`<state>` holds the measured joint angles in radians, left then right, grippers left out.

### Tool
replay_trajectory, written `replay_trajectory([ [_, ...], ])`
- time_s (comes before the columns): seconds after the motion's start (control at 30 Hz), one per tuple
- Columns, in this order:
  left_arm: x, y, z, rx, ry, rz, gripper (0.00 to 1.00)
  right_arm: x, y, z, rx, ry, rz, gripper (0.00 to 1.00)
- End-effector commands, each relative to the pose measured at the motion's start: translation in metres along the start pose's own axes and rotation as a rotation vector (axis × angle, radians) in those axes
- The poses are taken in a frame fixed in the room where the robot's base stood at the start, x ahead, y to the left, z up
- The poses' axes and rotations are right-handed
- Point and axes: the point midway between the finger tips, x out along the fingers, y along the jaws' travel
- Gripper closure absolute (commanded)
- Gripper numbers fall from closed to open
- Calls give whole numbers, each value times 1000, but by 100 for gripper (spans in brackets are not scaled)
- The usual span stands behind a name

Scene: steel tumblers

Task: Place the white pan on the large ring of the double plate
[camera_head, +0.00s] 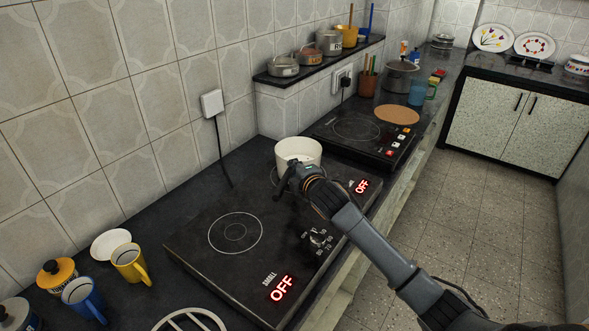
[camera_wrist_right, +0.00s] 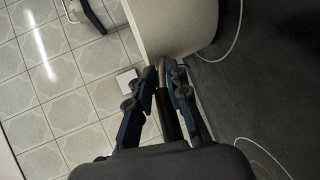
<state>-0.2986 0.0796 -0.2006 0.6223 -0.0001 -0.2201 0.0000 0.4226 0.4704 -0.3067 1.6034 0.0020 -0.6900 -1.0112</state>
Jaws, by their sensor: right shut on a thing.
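The white pan (camera_head: 298,150) is at the far end of the double plate (camera_head: 215,265), over or on the area of the large ring. A thin arc of that ring (camera_head: 273,177) shows beside it; the rest is hidden by the pan and my arm. My right gripper (camera_head: 293,180) is at the pan's near side. In the right wrist view, the fingers (camera_wrist_right: 167,85) are shut on the pan's handle (camera_wrist_right: 165,105), with the white pan wall (camera_wrist_right: 178,25) just beyond. I cannot tell whether the pan's base touches the plate. My left gripper is not in view.
The small ring (camera_head: 236,233) is bare. A single black hotplate (camera_head: 355,130) stands behind the pan. A wall shelf (camera_head: 320,60) holds several pots. Mugs (camera_head: 130,262), a white bowl (camera_head: 110,244) and canisters stand at the left. A white trivet (camera_head: 190,320) lies at the front.

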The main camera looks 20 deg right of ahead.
Motion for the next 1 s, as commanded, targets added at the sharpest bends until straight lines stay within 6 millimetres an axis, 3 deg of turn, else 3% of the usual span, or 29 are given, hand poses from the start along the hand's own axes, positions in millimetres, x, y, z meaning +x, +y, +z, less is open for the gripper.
replay_trajectory([
  [0.4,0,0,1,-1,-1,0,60,1,0,0,-2,1,14,100],
  [0.43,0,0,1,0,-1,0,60,2,-4,0,0,0,4,78],
  [0.53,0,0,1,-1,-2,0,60,1,-4,0,0,0,4,60],
  [0.87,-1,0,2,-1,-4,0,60,1,-2,1,0,0,5,60],
  [1.0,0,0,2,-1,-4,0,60,-9,-3,1,-1,-1,4,60],
])
